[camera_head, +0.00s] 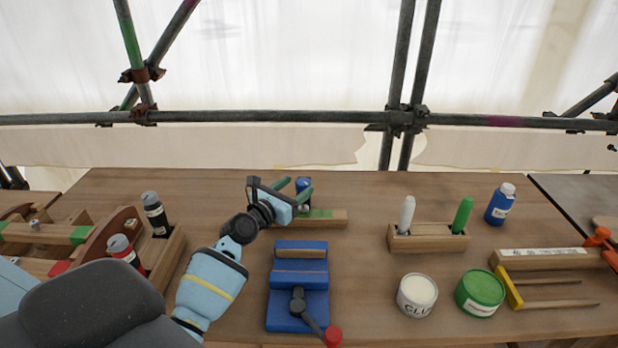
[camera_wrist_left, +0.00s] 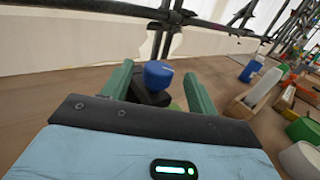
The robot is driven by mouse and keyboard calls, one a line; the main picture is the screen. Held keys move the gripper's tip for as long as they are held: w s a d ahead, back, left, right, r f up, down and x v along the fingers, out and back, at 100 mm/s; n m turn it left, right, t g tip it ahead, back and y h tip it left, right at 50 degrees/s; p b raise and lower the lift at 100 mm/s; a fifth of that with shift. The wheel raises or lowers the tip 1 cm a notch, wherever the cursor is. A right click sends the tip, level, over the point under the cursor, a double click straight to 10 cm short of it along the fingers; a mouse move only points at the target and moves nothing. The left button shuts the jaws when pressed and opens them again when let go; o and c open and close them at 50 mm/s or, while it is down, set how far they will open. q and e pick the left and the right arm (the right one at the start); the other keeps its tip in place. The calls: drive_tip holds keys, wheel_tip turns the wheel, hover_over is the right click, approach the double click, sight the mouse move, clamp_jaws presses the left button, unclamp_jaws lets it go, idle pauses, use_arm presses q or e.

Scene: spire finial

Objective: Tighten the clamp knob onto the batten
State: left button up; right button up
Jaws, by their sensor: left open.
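The clamp knob (camera_head: 303,184) is blue and sits near the wooden batten (camera_head: 335,218), which lies behind the blue vise. In the left wrist view the blue knob (camera_wrist_left: 158,73) stands on a dark clamp body (camera_wrist_left: 148,92). My left gripper (camera_head: 297,188) has green fingers. It is open, with one finger on each side of the knob and visible gaps in the wrist view. A green patch shows on the batten beside the gripper. The gripper partly hides the batten's left part and the clamp. My right gripper is not in view.
A blue vise (camera_head: 299,262) with a red-tipped handle stands in front. To the right are a wooden marker holder (camera_head: 427,240), a glue tub (camera_head: 417,294), a green tub (camera_head: 480,293) and a blue bottle (camera_head: 500,205). A wooden tray with bottles stands left. Scaffold pipes cross behind the table.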

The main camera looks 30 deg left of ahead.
sight(306, 178)
use_arm(q)
drive_tip(key=w+b, duration=0.1)
drive_tip(key=w, duration=0.4)
drive_tip(key=shift+w+d+f, duration=0.1)
drive_tip(key=shift+w+d, duration=0.05)
drive_tip(key=shift+w, duration=0.4)
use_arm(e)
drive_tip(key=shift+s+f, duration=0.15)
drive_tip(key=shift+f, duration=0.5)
